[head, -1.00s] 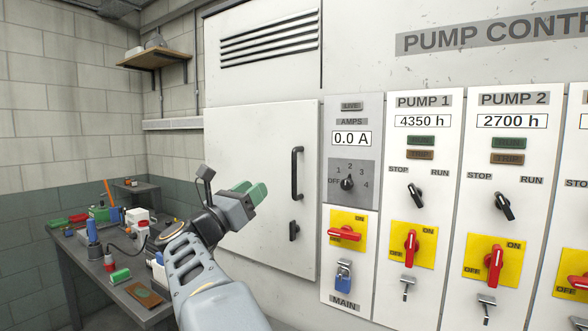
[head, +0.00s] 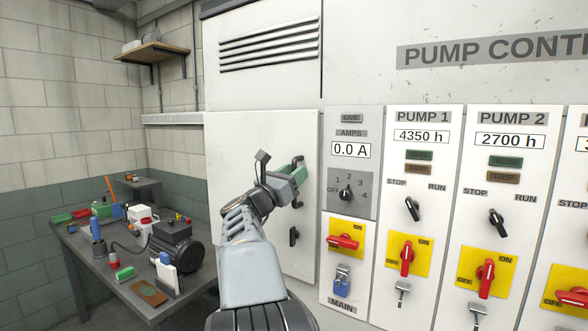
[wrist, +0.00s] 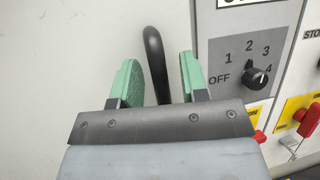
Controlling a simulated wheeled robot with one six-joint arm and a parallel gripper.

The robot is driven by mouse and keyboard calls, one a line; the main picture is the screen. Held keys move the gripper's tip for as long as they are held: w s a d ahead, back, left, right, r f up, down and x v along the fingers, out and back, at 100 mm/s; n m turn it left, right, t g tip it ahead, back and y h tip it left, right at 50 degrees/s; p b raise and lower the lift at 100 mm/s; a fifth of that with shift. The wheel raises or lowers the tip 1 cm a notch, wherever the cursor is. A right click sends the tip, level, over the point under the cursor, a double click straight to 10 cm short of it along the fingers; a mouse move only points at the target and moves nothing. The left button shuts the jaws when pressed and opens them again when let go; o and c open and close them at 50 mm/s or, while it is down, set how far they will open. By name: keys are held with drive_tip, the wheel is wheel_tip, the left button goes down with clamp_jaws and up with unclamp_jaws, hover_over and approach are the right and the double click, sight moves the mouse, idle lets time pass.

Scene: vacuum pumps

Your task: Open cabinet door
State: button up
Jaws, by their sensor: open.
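The white cabinet door (head: 240,150) is closed on the panel front, left of the switch columns. Its black vertical handle (head: 299,162) is partly hidden behind my gripper in the head view. My gripper (head: 294,172) has green finger pads and is open at the handle. In the wrist view the handle (wrist: 155,62) stands between the two open fingers of my gripper (wrist: 160,80), with a gap to each pad. A small black latch (head: 294,236) sits lower on the door's right side.
Right of the door are a selector dial (head: 346,192), a red main switch (head: 343,242) on yellow, and a blue padlock (head: 342,278). Pump columns continue right. A cluttered workbench (head: 75,262) with a dark motor (head: 175,245) stands at left.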

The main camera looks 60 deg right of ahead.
drive_tip(key=shift+d, duration=0.15)
drive_tip(key=shift+c, duration=0.5)
clamp_jaws()
